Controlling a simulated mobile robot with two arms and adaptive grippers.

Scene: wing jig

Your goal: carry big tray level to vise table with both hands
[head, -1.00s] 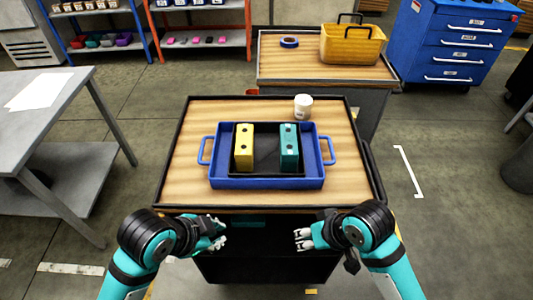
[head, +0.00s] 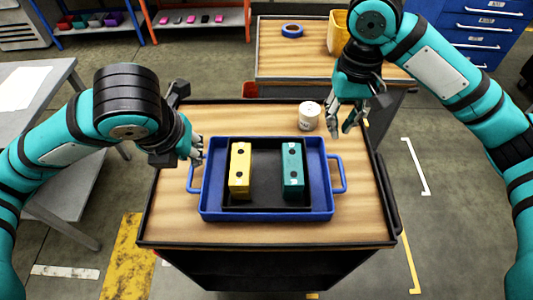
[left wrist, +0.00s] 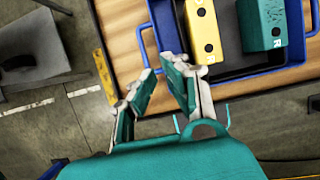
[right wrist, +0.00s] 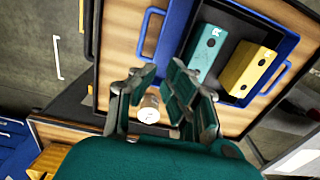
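The big blue tray (head: 212,210) lies flat on the wooden cart top (head: 165,215). It has a loop handle on its left and right sides. Inside it a black insert (head: 266,185) holds a yellow block (head: 240,172) and a teal block (head: 292,172). My left gripper (head: 197,152) is beside the tray's left handle, above its far end; its fingers are apart and empty in the left wrist view (left wrist: 165,85). My right gripper (head: 345,122) hangs above the cart's far right, beyond the right handle, fingers apart and empty in the right wrist view (right wrist: 155,90).
A white cup (head: 309,116) stands behind the tray, close to my right gripper. A second wooden-topped table (head: 310,58) behind the cart carries a blue tape ring (head: 292,31) and a yellow bin (head: 338,32). A grey table (head: 40,100) stands at the left; open floor lies right.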

